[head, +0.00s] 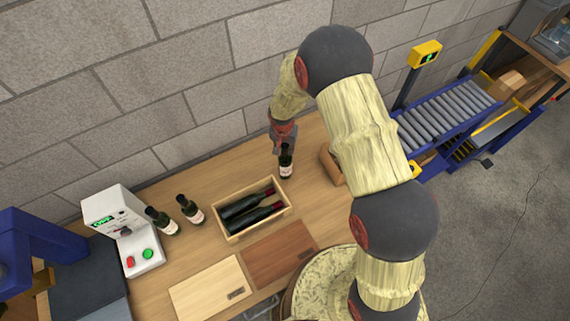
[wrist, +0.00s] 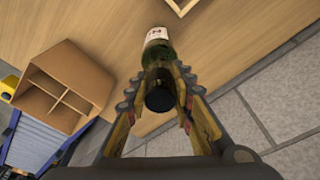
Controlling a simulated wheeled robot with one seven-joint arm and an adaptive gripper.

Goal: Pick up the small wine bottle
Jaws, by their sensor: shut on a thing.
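The small wine bottle (head: 286,163) is dark with a pale label and is upright over the back part of the wooden table. My gripper (head: 284,139) comes down on it from above and is shut around its neck and top. In the wrist view the bottle (wrist: 157,53) lies between the two fingers of my gripper (wrist: 160,92), its dark top toward the camera and its label at the far end. I cannot tell whether its base touches the table.
Two similar bottles (head: 190,209) stand left, beside a white control box (head: 122,226). A wooden crate (head: 226,237) holds dark bottles. A divided cardboard box (wrist: 64,88) is close by. Two flat boards (head: 208,290) lie in front. A block wall (head: 190,70) runs behind; a roller conveyor (head: 450,110) is right.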

